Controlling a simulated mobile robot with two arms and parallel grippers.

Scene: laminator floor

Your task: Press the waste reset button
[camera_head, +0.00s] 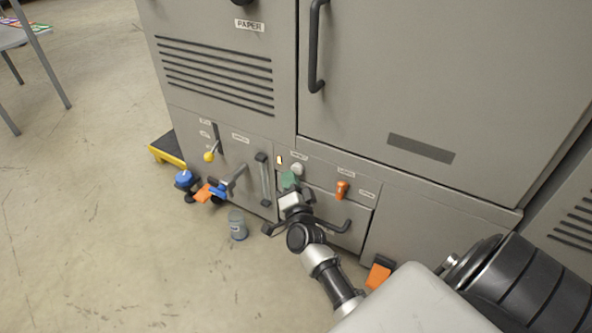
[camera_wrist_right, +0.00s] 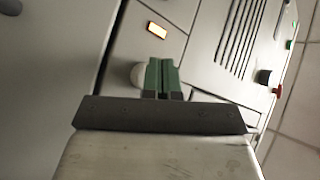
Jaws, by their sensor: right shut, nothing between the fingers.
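A round white button (camera_head: 297,169) sits on the grey machine's lower front, under a small label too small to read for sure. An amber lit indicator (camera_head: 279,160) is beside it on the left. My right gripper (camera_head: 288,179) has green fingertips, shut and empty, just below and left of the button in the head view. In the right wrist view, the closed fingers (camera_wrist_right: 162,75) partly cover the pale button (camera_wrist_right: 137,75), and the lit indicator (camera_wrist_right: 158,29) shows above them. Whether the fingertips touch the button I cannot tell. My left gripper is not in view.
An orange knob (camera_head: 342,188) and a dark drawer handle (camera_head: 333,227) are right of my gripper. A yellow-tipped lever (camera_head: 209,156) and blue and orange fittings (camera_head: 211,192) are left. A grey canister (camera_head: 238,226) stands on the floor. The floor at left is largely clear.

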